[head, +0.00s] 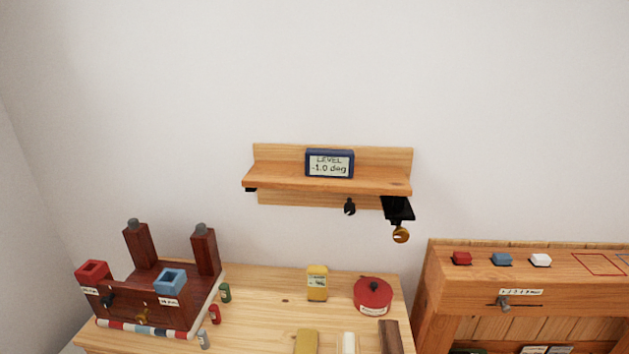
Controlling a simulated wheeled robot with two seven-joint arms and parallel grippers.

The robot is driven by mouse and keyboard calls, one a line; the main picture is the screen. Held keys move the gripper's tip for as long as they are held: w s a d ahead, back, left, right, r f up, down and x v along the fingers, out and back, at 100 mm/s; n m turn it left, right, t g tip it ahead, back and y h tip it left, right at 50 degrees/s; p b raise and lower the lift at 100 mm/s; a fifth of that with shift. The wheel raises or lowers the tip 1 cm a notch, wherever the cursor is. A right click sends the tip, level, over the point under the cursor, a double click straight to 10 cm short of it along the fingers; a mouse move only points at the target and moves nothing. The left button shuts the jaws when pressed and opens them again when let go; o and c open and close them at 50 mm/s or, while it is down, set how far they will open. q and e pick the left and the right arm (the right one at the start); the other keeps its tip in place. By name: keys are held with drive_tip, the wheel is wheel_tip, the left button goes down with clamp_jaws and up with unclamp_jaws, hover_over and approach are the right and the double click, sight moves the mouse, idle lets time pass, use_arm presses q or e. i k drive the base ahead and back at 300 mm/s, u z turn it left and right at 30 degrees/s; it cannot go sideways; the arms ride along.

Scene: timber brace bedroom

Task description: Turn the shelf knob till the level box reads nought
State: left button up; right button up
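A wooden shelf (280,178) is fixed to the white wall. The blue level box (330,164) stands on it, and its display reads "LEVEL -1.0 deg". A black bracket (397,208) hangs under the shelf's right end, with a round brass knob (401,236) below it. A small black knob or hook (350,207) sits under the shelf, left of the bracket. I cannot tell for sure which of these two is the shelf knob. Neither of my grippers shows in the head view.
Below, a wooden table (262,305) holds a dark red block rig (150,285), a yellow container (317,283), a red round tin (373,296) and small coloured cylinders. A wooden cabinet (440,285) stands at right with red, blue and white blocks. The wall around the shelf is clear.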

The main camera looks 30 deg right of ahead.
sight(400, 235)
drive_tip(key=z, duration=1.55)
